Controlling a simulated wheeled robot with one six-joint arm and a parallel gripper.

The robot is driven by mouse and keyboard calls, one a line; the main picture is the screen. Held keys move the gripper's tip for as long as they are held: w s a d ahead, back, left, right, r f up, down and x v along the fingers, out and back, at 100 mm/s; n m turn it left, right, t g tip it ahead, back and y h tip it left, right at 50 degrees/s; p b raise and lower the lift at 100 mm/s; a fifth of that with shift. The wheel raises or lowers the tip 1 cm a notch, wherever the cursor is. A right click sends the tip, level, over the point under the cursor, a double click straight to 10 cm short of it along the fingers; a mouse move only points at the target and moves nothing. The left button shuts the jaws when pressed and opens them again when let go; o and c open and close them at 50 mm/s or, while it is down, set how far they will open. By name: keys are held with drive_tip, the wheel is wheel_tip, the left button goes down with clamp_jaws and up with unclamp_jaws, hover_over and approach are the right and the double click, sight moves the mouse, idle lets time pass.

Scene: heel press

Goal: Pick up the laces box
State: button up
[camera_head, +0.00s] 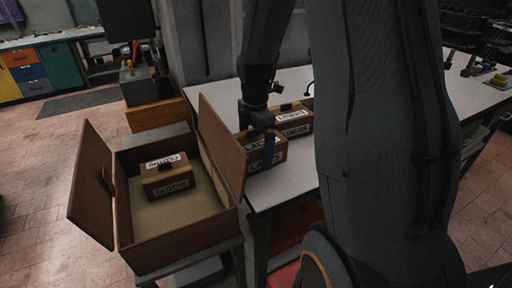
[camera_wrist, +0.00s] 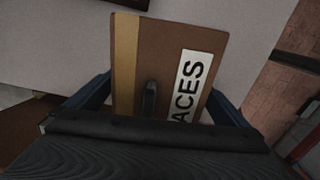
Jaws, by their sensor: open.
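The laces box (camera_head: 267,158) is a brown box with white "LACES" labels, standing on the light table near its left end. My gripper (camera_head: 257,125) is right over the box, pointing down. In the wrist view the laces box (camera_wrist: 165,65) lies between my two open fingers (camera_wrist: 160,103), one on each side, with a dark knob on its top. I cannot tell whether the fingers touch its sides. Part of the box is hidden by my gripper.
Another labelled brown box (camera_head: 292,120) stands close behind the laces box. A large open brown case (camera_head: 185,242) with raised flaps stands left of the table (camera_head: 290,187), holding a box labelled "CLOTHS" (camera_head: 168,177). Its right flap (camera_head: 221,150) rises near my gripper.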

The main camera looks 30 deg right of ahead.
drive_tip(key=shift+f, duration=0.4)
drive_tip(key=c, duration=1)
drive_tip(key=shift+c, duration=0.9)
drive_tip(key=shift+r+p, duration=0.45)
drive_tip(key=shift+p, duration=0.1)
